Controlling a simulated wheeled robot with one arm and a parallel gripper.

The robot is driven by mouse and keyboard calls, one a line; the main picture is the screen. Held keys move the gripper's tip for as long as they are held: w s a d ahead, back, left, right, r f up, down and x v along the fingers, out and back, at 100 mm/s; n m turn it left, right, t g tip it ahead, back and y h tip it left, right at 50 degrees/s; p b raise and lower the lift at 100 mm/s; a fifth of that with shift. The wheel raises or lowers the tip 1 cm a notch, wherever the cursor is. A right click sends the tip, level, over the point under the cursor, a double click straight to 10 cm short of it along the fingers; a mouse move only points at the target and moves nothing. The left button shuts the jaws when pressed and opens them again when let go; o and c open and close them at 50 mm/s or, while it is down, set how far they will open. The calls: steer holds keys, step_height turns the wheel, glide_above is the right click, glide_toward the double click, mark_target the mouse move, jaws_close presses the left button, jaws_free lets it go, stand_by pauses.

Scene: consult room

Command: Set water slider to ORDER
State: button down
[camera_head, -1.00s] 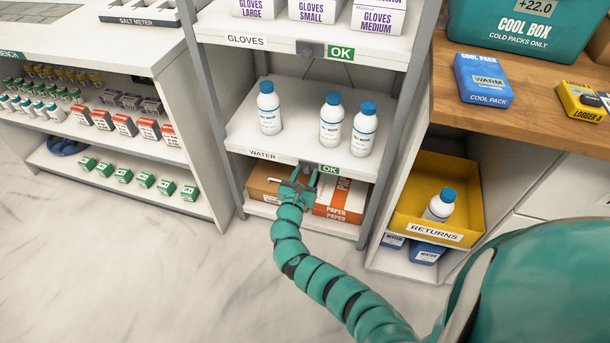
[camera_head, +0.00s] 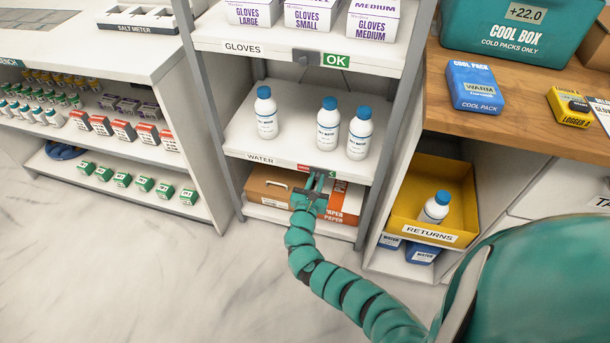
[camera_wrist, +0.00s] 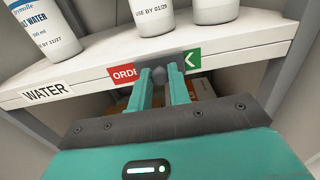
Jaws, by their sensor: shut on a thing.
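The water slider is a grey knob (camera_wrist: 186,75) on the front edge of the WATER shelf (camera_head: 240,140). My gripper (camera_head: 318,176) is shut on this knob; its two fingers (camera_wrist: 165,88) stand on either side of it in the wrist view. Left of the knob a red ORDER panel (camera_wrist: 122,73) shows in part, its last letters hidden behind the slider and fingers. Right of it part of a green OK panel (camera_wrist: 193,60) shows, with only the K readable. In the head view a little red (camera_head: 304,167) also shows left of the fingers.
Three salt water bottles (camera_head: 328,125) stand on the WATER shelf above my gripper. Below are a brown box (camera_head: 268,187) and a paper box (camera_head: 345,205). A yellow RETURNS bin (camera_head: 400,226) with one bottle is to the right. The GLOVES shelf (camera_head: 290,50) above shows green OK.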

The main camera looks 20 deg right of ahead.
mark_target(328, 174)
steer(key=shift+s+d+p, duration=0.15)
steer(key=shift+s+d, duration=0.25)
steer(key=shift+d, duration=0.25)
steer(key=shift+s+d+p, duration=0.15)
steer(key=shift+s+d, duration=0.25)
steer(key=shift+d, duration=0.25)
steer(key=c, duration=1.3)
jaws_free()
steer(key=shift+d, duration=0.1)
steer(key=shift+s, duration=0.1)
steer(key=shift+s+a, duration=0.15)
steer(key=shift+a, duration=0.15)
steer(key=p+v, duration=0.1)
steer(key=v, duration=1.5)
steer(key=shift+s+a, duration=0.2)
steer(key=shift+s, duration=0.15)
